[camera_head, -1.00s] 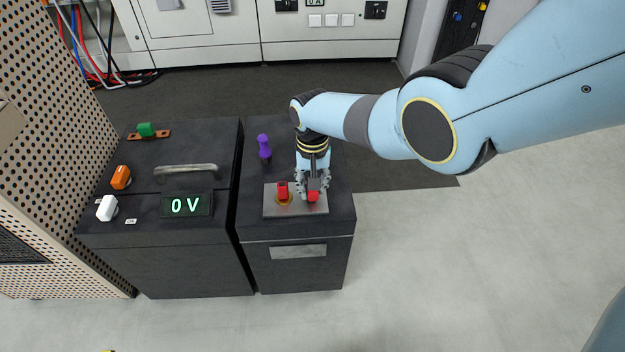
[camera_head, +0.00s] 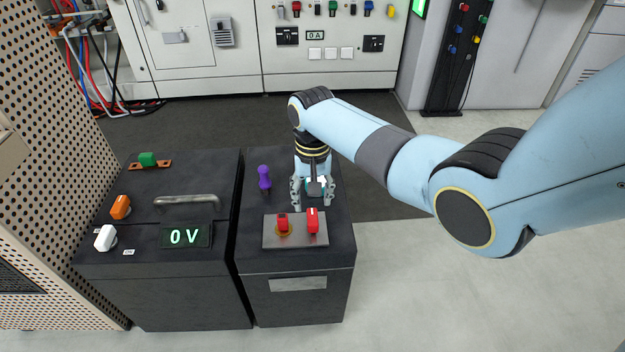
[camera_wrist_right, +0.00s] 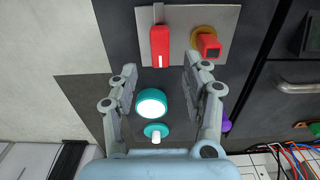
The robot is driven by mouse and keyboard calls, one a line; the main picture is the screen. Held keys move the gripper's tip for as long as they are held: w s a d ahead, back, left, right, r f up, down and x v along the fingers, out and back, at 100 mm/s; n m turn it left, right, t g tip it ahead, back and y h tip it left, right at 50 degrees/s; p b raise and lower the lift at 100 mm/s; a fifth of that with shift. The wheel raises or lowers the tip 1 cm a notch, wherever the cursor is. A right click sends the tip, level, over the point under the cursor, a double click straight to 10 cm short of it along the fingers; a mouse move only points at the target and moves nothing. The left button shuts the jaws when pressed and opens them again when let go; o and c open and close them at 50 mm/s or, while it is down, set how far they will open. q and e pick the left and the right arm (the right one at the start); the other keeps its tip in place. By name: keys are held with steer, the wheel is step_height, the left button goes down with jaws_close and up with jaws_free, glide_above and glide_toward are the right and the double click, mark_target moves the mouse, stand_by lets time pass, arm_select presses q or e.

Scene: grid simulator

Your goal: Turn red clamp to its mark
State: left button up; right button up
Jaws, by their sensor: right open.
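The red clamp (camera_head: 312,221) is a lever with a white stripe. My left gripper is not in view.
A purple knob (camera_head: 264,178) stands left of my right gripper. A teal-rimmed white lamp (camera_wrist_right: 151,102) lies below the open fingers. The left cabinet has a handle (camera_head: 187,200), a 0 V display (camera_head: 185,236), and orange (camera_head: 120,207), white (camera_head: 105,238) and green (camera_head: 147,159) knobs.

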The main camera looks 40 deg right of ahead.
mark_target(313, 216)
steer(key=shift+r, duration=2.4)
steer(key=s+f+n, duration=0.2)
steer(key=s+f, duration=0.8)
steer(key=s, duration=0.6)
steer(key=s+f+n, duration=0.2)
steer(key=s+f, duration=0.8)
steer(key=s, duration=0.6)
steer(key=s+f+n, duration=0.2)
steer(key=s+f, duration=0.9)
steer(key=s, duration=0.5)
steer(key=shift+s+n+t+h, duration=0.3)
steer(key=shift+n+h, duration=0.1)
